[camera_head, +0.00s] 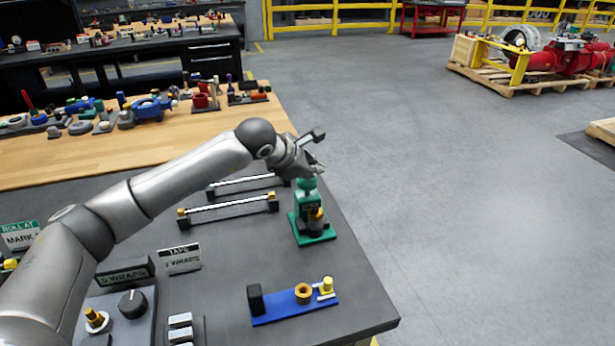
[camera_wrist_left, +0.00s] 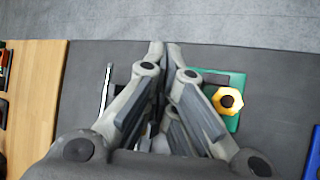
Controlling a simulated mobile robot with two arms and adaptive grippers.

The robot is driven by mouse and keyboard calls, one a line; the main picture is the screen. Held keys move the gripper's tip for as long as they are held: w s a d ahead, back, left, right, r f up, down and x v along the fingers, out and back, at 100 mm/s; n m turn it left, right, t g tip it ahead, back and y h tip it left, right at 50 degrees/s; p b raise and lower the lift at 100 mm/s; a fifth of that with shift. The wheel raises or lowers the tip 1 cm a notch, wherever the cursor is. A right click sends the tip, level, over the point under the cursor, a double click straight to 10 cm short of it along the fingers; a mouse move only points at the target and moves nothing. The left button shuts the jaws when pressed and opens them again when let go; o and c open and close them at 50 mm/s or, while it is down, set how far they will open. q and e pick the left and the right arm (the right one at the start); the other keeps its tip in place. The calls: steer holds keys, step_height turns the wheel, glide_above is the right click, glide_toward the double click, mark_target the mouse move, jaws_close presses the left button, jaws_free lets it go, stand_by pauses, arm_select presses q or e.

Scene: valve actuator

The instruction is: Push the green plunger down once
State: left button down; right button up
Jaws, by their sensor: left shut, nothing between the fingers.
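The green plunger (camera_head: 306,184) tops a small green actuator stand with a green base (camera_head: 325,236) near the right edge of the grey bench top. My left gripper (camera_head: 316,168) is directly above the plunger in the head view. Its fingertips are at or just above the plunger's top; I cannot tell whether they touch. In the left wrist view, the left gripper (camera_wrist_left: 165,48) has its fingers together and empty, and they hide the plunger. The green base (camera_wrist_left: 236,82) and a yellow hex knob (camera_wrist_left: 228,100) show to the right of the fingers. My right gripper is not in view.
A blue plate (camera_head: 290,312) with brass fittings lies in front of the stand. Black-ended rods (camera_head: 230,208) lie to its left. Open floor (camera_head: 450,210) is beyond the bench's right edge.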

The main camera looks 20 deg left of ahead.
mark_target(311, 181)
arm_select(q)
steer(key=shift+r, duration=0.7)
steer(key=shift+r, duration=0.1)
steer(key=shift+r+p, duration=1.15)
steer(key=shift+r, duration=1.25)
